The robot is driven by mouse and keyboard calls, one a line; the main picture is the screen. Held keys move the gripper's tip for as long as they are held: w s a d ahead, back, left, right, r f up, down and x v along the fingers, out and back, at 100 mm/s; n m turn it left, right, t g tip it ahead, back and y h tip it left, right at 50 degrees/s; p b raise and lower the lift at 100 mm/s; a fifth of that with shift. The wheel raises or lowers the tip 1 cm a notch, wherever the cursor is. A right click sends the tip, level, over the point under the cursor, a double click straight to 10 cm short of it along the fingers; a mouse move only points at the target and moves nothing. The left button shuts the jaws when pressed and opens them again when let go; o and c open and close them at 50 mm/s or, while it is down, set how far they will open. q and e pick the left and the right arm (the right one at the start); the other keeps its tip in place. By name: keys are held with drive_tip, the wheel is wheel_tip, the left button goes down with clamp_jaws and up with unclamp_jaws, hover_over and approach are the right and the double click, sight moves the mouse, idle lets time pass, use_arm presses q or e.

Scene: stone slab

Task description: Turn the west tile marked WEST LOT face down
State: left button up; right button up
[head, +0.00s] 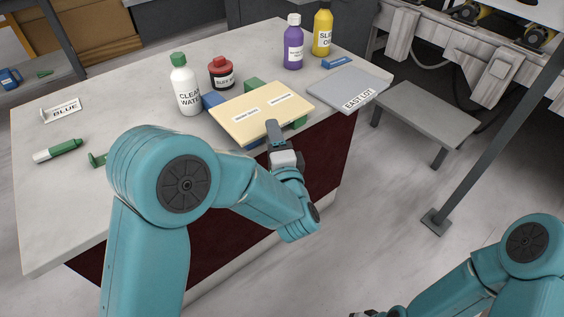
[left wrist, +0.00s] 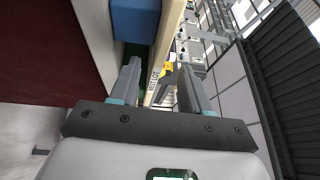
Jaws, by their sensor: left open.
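A cream tile (head: 240,122) lies raised on blue and green blocks near the slab's front edge. It bears two small white labels, too small to read; I cannot read WEST LOT on any tile. My left gripper (head: 274,128) is at the tile's front edge. In the left wrist view my left gripper (left wrist: 162,85) is open, with the pale tile edge (left wrist: 168,40) showing between its fingers; I cannot tell whether they touch it. A grey tile marked EAST LOT (head: 335,84) lies to the right. My right arm enters at lower right; its gripper is barely in frame.
Behind the cream tile on the slab (head: 125,85) stand a CLEAN WATER bottle (head: 186,92) and a red-and-black jar (head: 221,75). Purple (head: 292,45) and yellow (head: 322,32) bottles stand farther back. A low grey bench (head: 420,115) stands right.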

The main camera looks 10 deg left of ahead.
use_arm(q)
drive_tip(key=r+v, duration=0.1)
drive_tip(key=v, duration=1.3)
drive_tip(key=w+a+f+n+g, duration=0.1)
drive_tip(key=a+f+n+g, duration=0.35)
drive_tip(key=a+f, duration=1.3)
drive_tip(key=s+d+f+n+g+h, duration=0.2)
drive_tip(key=s+d+f+g+h, duration=0.15)
drive_tip(key=f, duration=0.45)
drive_tip(key=s+d+f+n+g+h, duration=0.25)
drive_tip(key=s+f+h, duration=0.2)
drive_tip(key=f, duration=0.25)
drive_tip(key=s+d+f+n+g+h, duration=0.2)
drive_tip(key=s+d+n+g+h, duration=0.35)
drive_tip(key=s+d, duration=0.3)
wheel_tip(320, 180, up, 22)
drive_tip(key=p, duration=2.1)
drive_tip(key=shift+a+f+y, duration=0.15)
drive_tip(key=shift+a+y, duration=0.1)
drive_tip(key=shift+y, duration=0.2)
drive_tip(key=shift+s, duration=0.2)
